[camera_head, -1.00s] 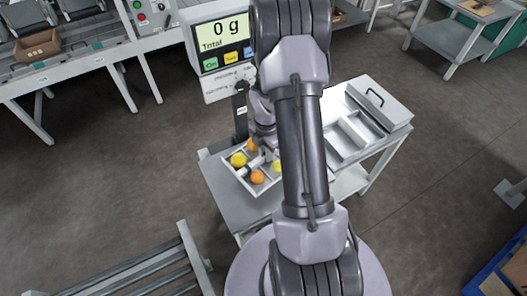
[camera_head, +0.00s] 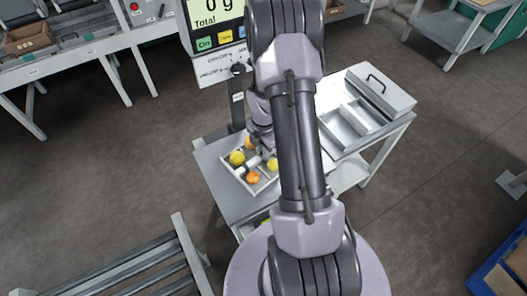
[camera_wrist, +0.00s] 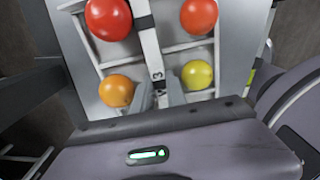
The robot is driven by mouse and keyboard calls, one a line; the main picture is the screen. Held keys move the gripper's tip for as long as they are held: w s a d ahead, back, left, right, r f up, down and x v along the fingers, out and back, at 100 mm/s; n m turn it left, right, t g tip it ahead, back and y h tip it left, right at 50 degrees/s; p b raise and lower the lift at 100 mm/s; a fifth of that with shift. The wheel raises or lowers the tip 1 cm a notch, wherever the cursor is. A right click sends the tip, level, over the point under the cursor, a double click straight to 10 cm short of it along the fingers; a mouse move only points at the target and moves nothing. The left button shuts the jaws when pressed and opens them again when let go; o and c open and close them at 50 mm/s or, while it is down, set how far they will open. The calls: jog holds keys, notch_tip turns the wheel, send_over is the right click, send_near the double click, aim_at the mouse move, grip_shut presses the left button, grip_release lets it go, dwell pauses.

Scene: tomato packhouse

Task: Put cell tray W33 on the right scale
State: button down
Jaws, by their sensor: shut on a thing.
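The cell tray (camera_head: 236,181) is pale, with dividers and round yellow and orange tomatoes in its cells. In the wrist view the tray (camera_wrist: 112,60) holds two red tomatoes, an orange one and a yellow one. A label on its middle bar (camera_wrist: 152,55) shows a "3"; the rest is hidden. My gripper (camera_wrist: 160,93) is shut on the middle bar; it also shows in the head view (camera_head: 264,151). I cannot tell whether the tray touches the grey table. A scale display (camera_head: 215,22) reads 0 g, Total. No second display is visible; my arm hides part of the table.
The grey table (camera_head: 218,186) has bare room left of the tray. Behind my arm on the right are an open compartmented bin (camera_head: 345,127) and a box with a black handle (camera_head: 381,88). A roller rack (camera_head: 150,262) stands at lower left.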

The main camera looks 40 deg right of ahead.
jog(key=shift+f, duration=0.35)
jog(key=c, duration=1.3)
grip_release()
jog(key=shift+c, duration=1.4)
jog(key=shift+r, duration=0.15)
notch_tip(320, 180, up, 7)
jog(key=p, duration=0.5)
jog(key=shift+p, duration=0.35)
